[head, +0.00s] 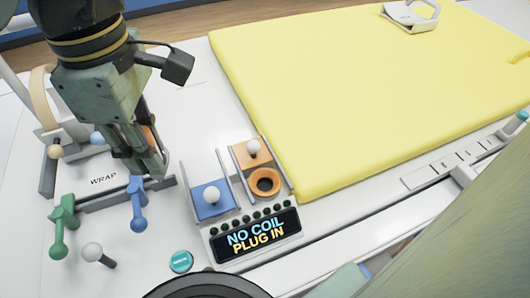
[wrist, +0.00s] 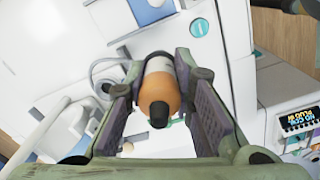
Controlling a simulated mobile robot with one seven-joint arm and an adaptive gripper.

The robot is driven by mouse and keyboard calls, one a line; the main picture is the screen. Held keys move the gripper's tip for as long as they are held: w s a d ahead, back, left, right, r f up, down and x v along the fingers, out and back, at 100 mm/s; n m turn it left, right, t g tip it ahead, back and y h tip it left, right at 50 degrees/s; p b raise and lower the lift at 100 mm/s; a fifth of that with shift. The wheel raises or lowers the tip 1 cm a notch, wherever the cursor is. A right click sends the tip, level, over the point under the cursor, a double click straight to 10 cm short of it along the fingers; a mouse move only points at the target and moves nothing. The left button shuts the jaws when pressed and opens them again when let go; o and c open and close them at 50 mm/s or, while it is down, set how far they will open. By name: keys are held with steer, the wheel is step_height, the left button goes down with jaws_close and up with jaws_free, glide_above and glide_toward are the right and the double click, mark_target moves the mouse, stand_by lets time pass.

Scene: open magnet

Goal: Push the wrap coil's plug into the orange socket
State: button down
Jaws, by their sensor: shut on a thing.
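My gripper (head: 148,168) is at the left in the head view, over the right end of the white stand marked WRAP (head: 85,192). It is shut on the wrap coil's plug (wrist: 158,95), orange and white with a dark tip, seen between the fingers in the wrist view. In the head view the fingers mostly hide the plug. The orange socket (head: 265,182) is a round ring with a dark hole, right of my gripper and apart from it. A display (head: 256,235) in front of it reads NO COIL PLUG IN.
A blue block (head: 206,207) with a white knob stands left of the orange socket. Green (head: 62,222) and blue (head: 138,205) handles stand by the WRAP stand. A yellow mat (head: 370,90) fills the right. A teal button (head: 181,261) lies at the front.

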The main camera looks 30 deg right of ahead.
steer(key=s+d, duration=0.4)
steer(key=d, duration=1.1)
steer(key=shift+d, duration=0.35)
steer(key=shift+f, duration=0.1)
steer(key=shift+f+b, duration=3.3)
steer(key=shift+f, duration=1.6)
steer(key=shift+f+b, duration=1.1)
steer(key=shift+f, duration=0.6)
steer(key=c, duration=1.3)
jaws_free()
steer(key=shift+r, duration=0.1)
